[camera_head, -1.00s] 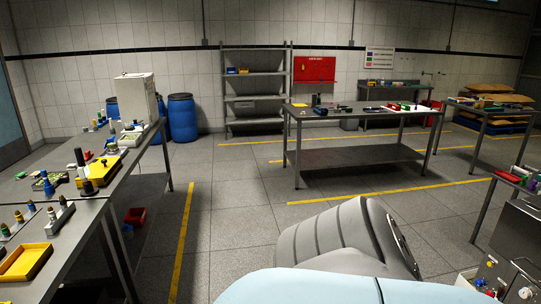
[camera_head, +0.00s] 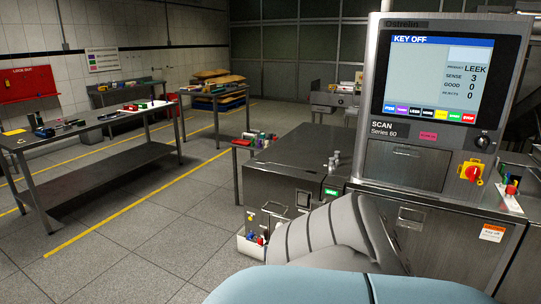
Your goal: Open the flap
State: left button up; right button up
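The X-ray inspection machine (camera_head: 425,168) stands at the right, with a lit screen (camera_head: 433,72) reading KEY OFF. Below the screen is a grey panel with a small latch (camera_head: 405,153) that looks closed; I cannot tell if this is the flap. A lower front panel (camera_head: 440,238) has another handle (camera_head: 411,215). A red emergency button on a yellow base (camera_head: 472,172) and a key switch (camera_head: 482,141) sit at its right. Part of my own arm covers the bottom middle and hides the lower machine front. Neither gripper shows.
A metal cabinet (camera_head: 290,165) adjoins the machine on its left, with small metal cylinders (camera_head: 334,160) on top. A white bin of tools (camera_head: 251,245) is at its foot. A steel table (camera_head: 95,160) stands at the left. The floor between is clear.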

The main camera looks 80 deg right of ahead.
aim_at(407, 165)
jog(key=z, duration=3.45)
